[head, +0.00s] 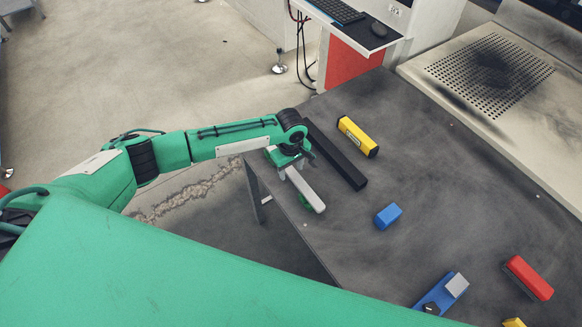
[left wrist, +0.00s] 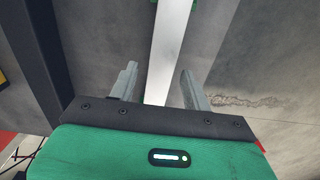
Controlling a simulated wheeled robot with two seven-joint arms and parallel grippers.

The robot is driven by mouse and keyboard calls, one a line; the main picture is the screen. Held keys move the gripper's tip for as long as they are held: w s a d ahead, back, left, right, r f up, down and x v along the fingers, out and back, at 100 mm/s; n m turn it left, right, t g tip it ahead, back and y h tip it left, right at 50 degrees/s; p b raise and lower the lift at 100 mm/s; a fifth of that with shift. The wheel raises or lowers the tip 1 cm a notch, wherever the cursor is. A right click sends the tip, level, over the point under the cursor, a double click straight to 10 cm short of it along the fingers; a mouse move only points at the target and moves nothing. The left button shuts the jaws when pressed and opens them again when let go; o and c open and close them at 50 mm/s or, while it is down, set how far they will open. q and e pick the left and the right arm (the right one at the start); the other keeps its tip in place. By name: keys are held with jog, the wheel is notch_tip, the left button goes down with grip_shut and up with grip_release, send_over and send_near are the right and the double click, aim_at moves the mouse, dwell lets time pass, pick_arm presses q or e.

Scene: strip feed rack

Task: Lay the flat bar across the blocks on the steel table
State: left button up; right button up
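A pale flat bar (head: 305,190) is at the near left edge of the steel table (head: 340,240). A green piece (head: 304,201) shows beside and partly beneath it. In the left wrist view the bar (left wrist: 169,45) runs lengthwise between the fingers, with green showing on both sides at its far end. My left gripper (head: 292,158) is over the bar's far end in the head view. Its fingers (left wrist: 157,82) are open, with a gap between the left finger and the bar. Whether the bar touches the green piece is unclear. My right gripper is not in view.
A black bar (head: 337,156) and a yellow block (head: 357,137) lie right of the gripper. A blue block (head: 388,216), a blue-and-grey piece (head: 442,294), and a red block (head: 528,278) lie farther right. A perforated panel (head: 490,72) is behind. The table between is mostly clear.

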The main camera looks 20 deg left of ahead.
aim_at(291, 171)
pick_arm(q)
jog(key=shift+r, duration=0.1)
notch_tip(291, 171, up, 12)
jog(key=shift+b, duration=0.45)
dwell(0.4)
